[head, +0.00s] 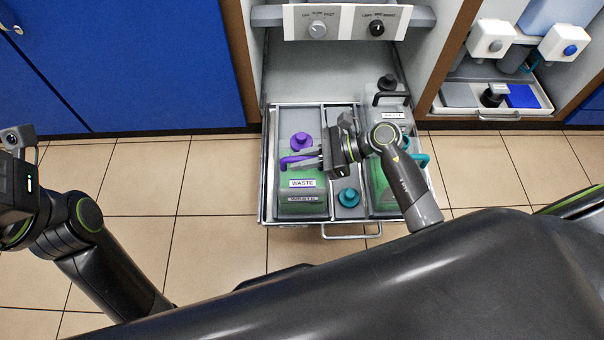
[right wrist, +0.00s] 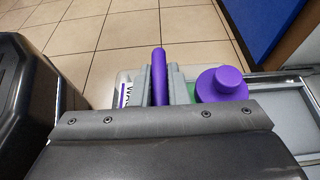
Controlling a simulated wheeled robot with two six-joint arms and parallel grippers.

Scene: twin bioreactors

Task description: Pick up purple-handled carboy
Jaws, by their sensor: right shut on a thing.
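The purple-handled carboy (head: 303,184) is green with a white WASTE label and stands in the left part of the pulled-out drawer. Its purple cap (head: 301,141) and purple handle (head: 288,160) show from above. My right gripper (head: 299,158) reaches in from the right and is shut on the purple handle. In the right wrist view the handle (right wrist: 159,77) stands between the two grey fingers, with the purple cap (right wrist: 222,84) beside them. My left gripper (head: 14,187) is at the far left edge, away from the drawer; its fingers cannot be made out.
The drawer (head: 350,232) also holds a second green carboy (head: 382,190) at right, partly hidden by my right arm, plus teal and black handles. A control panel (head: 346,22) hangs above the back. A right-hand cabinet holds a tray (head: 490,112). Tiled floor is clear at left.

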